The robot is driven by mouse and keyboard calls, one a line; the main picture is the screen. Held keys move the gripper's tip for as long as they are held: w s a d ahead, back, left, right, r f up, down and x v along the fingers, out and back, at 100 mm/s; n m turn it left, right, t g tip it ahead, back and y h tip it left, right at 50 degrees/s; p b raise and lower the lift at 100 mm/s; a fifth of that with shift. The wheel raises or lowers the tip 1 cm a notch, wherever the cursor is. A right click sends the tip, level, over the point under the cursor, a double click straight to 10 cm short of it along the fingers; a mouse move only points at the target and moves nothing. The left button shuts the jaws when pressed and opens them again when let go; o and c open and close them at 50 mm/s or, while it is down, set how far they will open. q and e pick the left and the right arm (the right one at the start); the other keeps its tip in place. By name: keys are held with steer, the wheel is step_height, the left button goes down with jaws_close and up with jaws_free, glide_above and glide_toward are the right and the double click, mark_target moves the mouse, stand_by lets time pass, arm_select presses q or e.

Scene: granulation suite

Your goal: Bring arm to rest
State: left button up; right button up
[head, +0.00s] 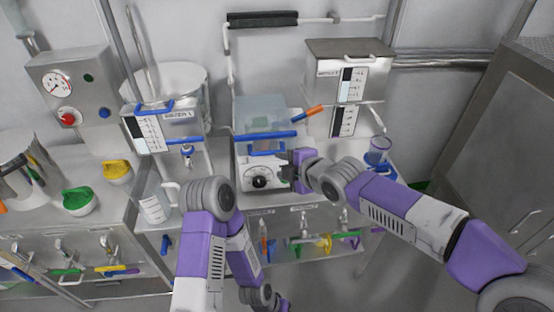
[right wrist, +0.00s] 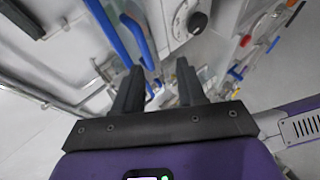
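My right arm (head: 400,200) reaches in from the right. Its gripper (head: 288,172) is in front of the white dial unit (head: 243,181), close to its right side; I cannot tell if they touch. In the right wrist view the two dark fingers (right wrist: 159,72) stand apart with nothing held between them. A round black dial (right wrist: 198,22) shows beyond them. My left arm (head: 205,255) is folded downward, its far end (head: 280,303) low near the bottom edge. Its fingers are too small and hidden to read.
A clear bin with a blue bar (head: 266,135) sits on the dial unit. A white measuring jug (head: 154,206) stands left. Coloured tools hang below the bench (head: 325,242). A grey cabinet (head: 490,150) is at right.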

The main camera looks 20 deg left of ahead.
steer(key=shift+s+d+r, duration=0.2)
steer(key=shift+s+r, duration=0.05)
steer(key=shift+r, duration=0.05)
steer(key=s+d+f+m+g+h+p, duration=0.1)
steer(key=d+f+m, duration=0.3)
steer(key=f, duration=0.4)
steer(key=s+d+f+m+g+h+p, duration=0.1)
steer(key=d+f+m, duration=0.35)
steer(key=f, duration=0.35)
steer(key=d+f+m+g+h, duration=0.1)
steer(key=d+f+m, duration=0.3)
steer(key=f, duration=0.5)
steer(key=s+d+f+m+g+h+p, duration=0.1)
steer(key=s+d+f+m, duration=0.6)
steer(key=s+m, duration=0.1)
steer(key=s+d+f+m+g+h+p, duration=0.1)
steer(key=s+d+f+m+g, duration=0.1)
steer(key=s+d+f+m, duration=0.5)
steer(key=s+f+m, duration=0.1)
steer(key=s, duration=0.3)
steer(key=shift+f+h, duration=0.25)
steer(key=shift+h, duration=0.05)
steer(key=shift+s, duration=0.1)
